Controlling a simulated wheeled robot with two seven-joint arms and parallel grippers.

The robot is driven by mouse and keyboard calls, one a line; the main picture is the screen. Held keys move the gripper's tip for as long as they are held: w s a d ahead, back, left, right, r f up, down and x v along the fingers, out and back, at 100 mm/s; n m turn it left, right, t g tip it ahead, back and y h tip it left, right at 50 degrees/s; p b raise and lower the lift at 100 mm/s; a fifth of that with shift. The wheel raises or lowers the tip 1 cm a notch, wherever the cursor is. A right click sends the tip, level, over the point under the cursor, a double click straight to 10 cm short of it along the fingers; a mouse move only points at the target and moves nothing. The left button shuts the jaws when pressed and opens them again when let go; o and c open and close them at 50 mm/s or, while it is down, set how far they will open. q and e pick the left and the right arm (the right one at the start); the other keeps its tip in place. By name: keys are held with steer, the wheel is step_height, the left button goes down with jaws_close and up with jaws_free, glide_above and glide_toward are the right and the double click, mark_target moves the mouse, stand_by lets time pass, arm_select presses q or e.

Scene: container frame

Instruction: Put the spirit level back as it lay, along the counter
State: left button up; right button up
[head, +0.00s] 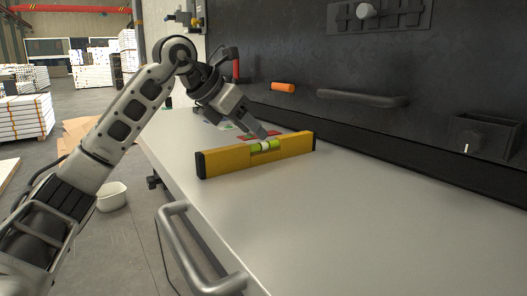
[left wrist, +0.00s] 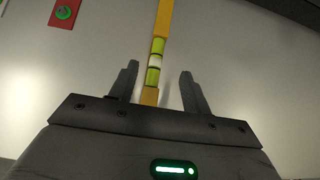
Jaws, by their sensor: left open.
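The yellow spirit level (head: 230,160) with black end caps and a green vial stands on its narrow edge on the grey counter (head: 330,220). It lies slantwise across the counter, not parallel to the front edge. My left gripper (head: 262,136) is over the far side of the level's middle, close to the vial. In the left wrist view the open fingers (left wrist: 160,74) have the level (left wrist: 163,18) running between them, with a gap at each side. Whether the fingers reach down beside it is unclear. My right gripper is not in view.
A dark back wall holds an orange cylinder (head: 283,87), a grey bar handle (head: 362,98) and a black box (head: 484,137). Red and green cards (head: 290,135) lie behind the level. A rail handle (head: 190,255) juts from the counter's front. The right of the counter is clear.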

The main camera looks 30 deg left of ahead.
mark_target(263, 152)
arm_select(q)
steer(key=shift+a+p+x, duration=0.15)
steer(key=shift+p+x, duration=0.15)
steer(key=shift+x, duration=1.2)
steer(key=shift+a+p+x, duration=0.15)
steer(key=shift+p+x, duration=0.1)
steer(key=shift+x, duration=1.3)
jaws_close()
